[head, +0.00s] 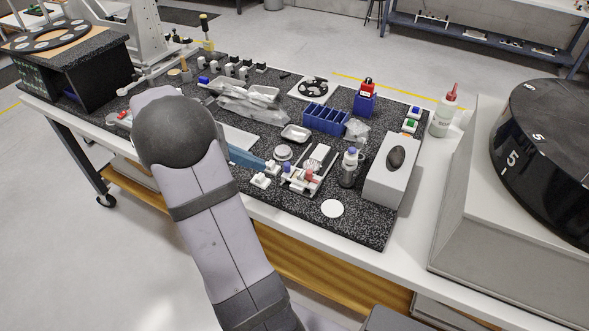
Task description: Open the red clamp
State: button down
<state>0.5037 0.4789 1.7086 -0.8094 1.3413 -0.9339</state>
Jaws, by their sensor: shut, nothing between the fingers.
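I cannot clearly make out a red clamp in the head view. Small red parts show in several places: on a small fixture (308,170) with a pale plate at the middle front of the bench, on a blue block (364,104) at the back, and beside my arm at the left. They are too small to tell whether any is a clamp, or open or shut. My grey arm crosses the front of the bench and hides part of it. My gripper does not show.
A speckled dark mat (360,226) covers the bench. A blue bin (326,119), metal trays (296,133), a dark bottle (349,168) and a white box (391,181) crowd it. A red-capped bottle (445,112) stands at the right. Bare mat surrounds a white disc (332,208).

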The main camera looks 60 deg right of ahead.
jog(key=p, duration=0.2)
send_near(306, 176)
notch_tip(306, 176, down, 3)
jog(key=shift+a+f, duration=0.1)
jog(key=shift+a, duration=0.05)
jog(key=shift+s+d+p, duration=0.9)
jog(key=shift+s+d, duration=0.1)
jog(key=shift+d, duration=0.1)
jog(key=shift+s+d+f, duration=0.15)
jog(key=shift+s+d, duration=0.25)
jog(key=shift+d, duration=0.05)
